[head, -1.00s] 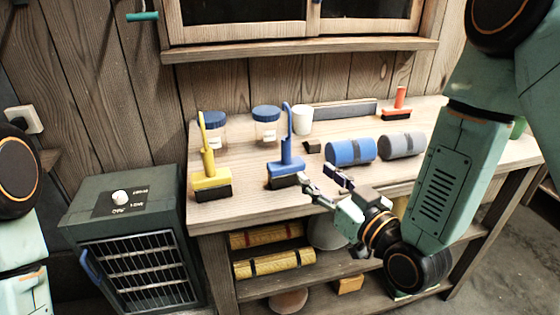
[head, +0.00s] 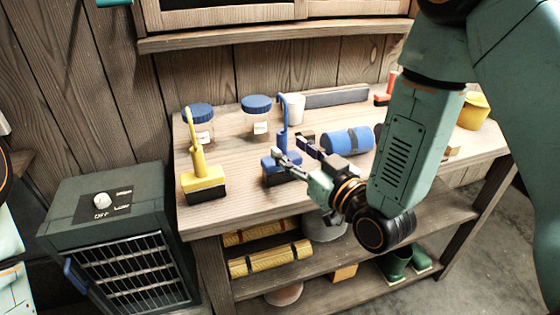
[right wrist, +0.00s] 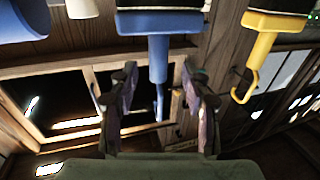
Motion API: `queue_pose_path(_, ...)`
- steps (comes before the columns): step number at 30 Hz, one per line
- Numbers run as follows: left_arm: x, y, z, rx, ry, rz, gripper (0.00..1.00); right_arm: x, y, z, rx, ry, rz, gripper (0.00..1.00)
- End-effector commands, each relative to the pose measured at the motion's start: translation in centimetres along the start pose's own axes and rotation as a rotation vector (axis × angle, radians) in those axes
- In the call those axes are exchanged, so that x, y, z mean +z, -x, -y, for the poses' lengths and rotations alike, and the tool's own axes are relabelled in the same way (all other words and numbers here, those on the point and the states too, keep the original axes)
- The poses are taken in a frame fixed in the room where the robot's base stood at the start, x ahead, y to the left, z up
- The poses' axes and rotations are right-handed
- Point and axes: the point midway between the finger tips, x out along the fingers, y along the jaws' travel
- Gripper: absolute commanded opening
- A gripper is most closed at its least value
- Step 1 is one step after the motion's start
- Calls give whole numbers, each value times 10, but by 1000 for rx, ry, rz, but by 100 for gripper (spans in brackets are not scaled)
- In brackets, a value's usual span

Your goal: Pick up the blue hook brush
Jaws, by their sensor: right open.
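The blue hook brush (head: 270,166) stands upright on the workbench, its dark bristles down and its hooked handle up. My right gripper (head: 290,147) is open at the brush, and its fingers partly cover the brush's right side. In the right wrist view, the blue hook brush (right wrist: 158,50) shows upside down. Its handle runs between the two open fingers of my right gripper (right wrist: 160,75), with a gap on both sides. Whether a finger touches it I cannot tell. My left gripper is out of view.
A yellow hook brush (head: 203,179) stands to the left. Blue-lidded jars (head: 256,122) and a white cup (head: 296,108) stand behind. A blue roll (head: 347,141) lies to the right, close to my arm. The bench (head: 215,217) is clear in front of the brushes.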

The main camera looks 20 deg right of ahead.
Motion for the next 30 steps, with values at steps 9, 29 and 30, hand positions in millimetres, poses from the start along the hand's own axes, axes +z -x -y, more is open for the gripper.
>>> queue_pose_path(9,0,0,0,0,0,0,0,-2,-43,-1,-2,2,-1,48)
queue_pose_path(29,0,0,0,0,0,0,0,-2,-48,-1,0,0,-1,16)
queue_pose_path(30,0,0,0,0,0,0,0,-2,-48,-1,0,0,-1,13)
